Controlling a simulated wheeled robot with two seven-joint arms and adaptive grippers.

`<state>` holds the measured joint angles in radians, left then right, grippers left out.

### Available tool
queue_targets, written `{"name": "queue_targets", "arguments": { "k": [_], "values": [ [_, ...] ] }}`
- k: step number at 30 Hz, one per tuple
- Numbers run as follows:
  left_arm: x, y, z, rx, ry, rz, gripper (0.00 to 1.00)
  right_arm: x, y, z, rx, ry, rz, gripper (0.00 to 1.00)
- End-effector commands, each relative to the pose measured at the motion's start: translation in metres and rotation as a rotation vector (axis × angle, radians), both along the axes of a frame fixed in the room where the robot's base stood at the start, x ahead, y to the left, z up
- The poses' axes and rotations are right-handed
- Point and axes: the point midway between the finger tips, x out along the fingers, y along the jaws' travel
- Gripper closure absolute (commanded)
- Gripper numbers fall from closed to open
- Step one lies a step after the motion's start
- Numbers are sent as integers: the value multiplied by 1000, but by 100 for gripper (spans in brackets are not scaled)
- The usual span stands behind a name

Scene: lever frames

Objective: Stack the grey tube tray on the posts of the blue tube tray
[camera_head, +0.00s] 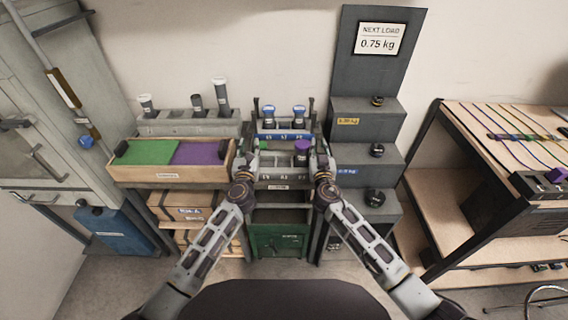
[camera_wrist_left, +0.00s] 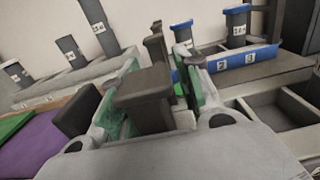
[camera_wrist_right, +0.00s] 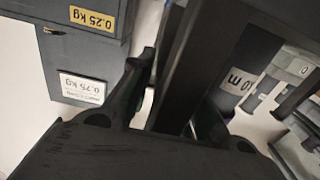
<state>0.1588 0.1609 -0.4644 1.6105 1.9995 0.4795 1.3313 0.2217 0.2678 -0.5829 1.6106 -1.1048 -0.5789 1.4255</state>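The blue tube tray (camera_head: 284,134) stands at the back of the middle bench, with blue-capped tubes and dark upright posts at its ends. It also shows in the left wrist view (camera_wrist_left: 245,60). The grey tube tray (camera_head: 277,160) is in front of it, with a purple-capped tube (camera_head: 301,152) at its right part. My left gripper (camera_head: 254,154) is at the grey tray's left end, its fingers either side of a dark upright block (camera_wrist_left: 145,98). My right gripper (camera_head: 323,158) is at the right end, its fingers around a dark post (camera_wrist_right: 185,75), with a gap beside one finger.
A wooden box (camera_head: 174,175) with green and purple pads stands left, before a grey rack (camera_head: 190,127) of tubes. Grey steps (camera_head: 362,155) with dark weights rise close on the right. A green bin (camera_head: 279,240) is below. A sign (camera_head: 380,38) reads 0.75 kg.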

Motion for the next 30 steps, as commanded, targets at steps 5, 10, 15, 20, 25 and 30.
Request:
{"name": "queue_targets", "arguments": {
  "k": [5, 10, 15, 20, 25, 30],
  "values": [
    [1, 0, 0, 0, 0, 0, 66, 1, 0, 0, 0, 0, 0, 80],
    [0, 0, 0, 0, 0, 0, 72, 0, 0, 0, 0, 0, 0, 87],
    [0, 0, 0, 0, 0, 0, 94, 0, 0, 0, 0, 0, 0, 100],
    [0, 0, 0, 0, 0, 0, 100, 0, 0, 0, 0, 0, 0, 100],
    [1, 0, 1, 0, -2, 0, 100, 1, 0, 1, 0, -2, 0, 100],
    [1, 0, 2, 0, -2, 0, 100, 1, 0, 2, 0, -2, 0, 100]
  ]
}}
